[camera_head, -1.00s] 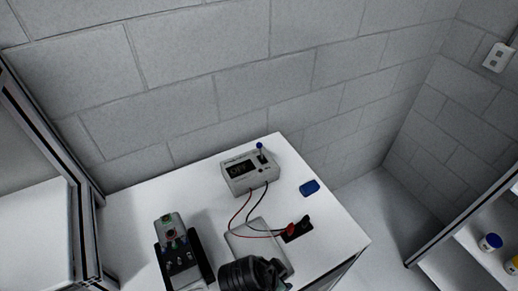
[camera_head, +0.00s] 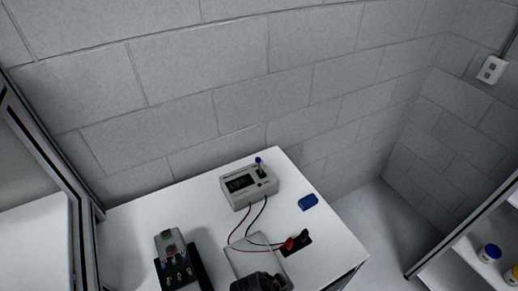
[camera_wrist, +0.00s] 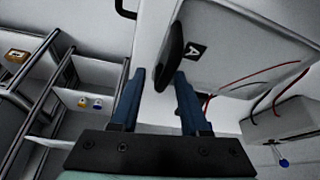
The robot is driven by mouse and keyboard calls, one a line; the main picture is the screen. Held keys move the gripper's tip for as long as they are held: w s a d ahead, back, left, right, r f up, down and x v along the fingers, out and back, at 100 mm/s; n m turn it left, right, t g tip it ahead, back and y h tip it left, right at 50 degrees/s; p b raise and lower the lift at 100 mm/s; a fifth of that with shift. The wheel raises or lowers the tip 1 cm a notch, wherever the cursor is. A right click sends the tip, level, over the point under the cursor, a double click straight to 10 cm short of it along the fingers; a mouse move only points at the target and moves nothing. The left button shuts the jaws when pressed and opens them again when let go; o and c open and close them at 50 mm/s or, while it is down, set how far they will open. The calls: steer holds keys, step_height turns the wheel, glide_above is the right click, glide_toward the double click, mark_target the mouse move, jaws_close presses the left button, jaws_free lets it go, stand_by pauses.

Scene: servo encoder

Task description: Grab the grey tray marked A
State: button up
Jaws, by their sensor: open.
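The grey tray marked A (camera_wrist: 235,45) shows in the wrist view, with a black square "A" label and a dark handle (camera_wrist: 170,55) on its near side. In the head view a flat grey piece, likely this tray (camera_head: 244,262), lies on the white table, its lower part hidden by my dark wrist. My gripper (camera_wrist: 160,76) is open, its two blue fingers pointing toward the handle. The handle appears between the fingertips, nearer the right finger. I cannot tell whether they touch.
A grey meter box (camera_head: 248,186) stands behind, with red and black leads (camera_head: 246,232) running across the tray to a dark socket block (camera_head: 297,245). A blue object (camera_head: 308,202) lies at right. A dark-based device (camera_head: 178,262) stands left. Shelving with jars (camera_head: 490,252) is far right.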

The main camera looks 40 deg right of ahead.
jaws_close()
stand_by(1.2)
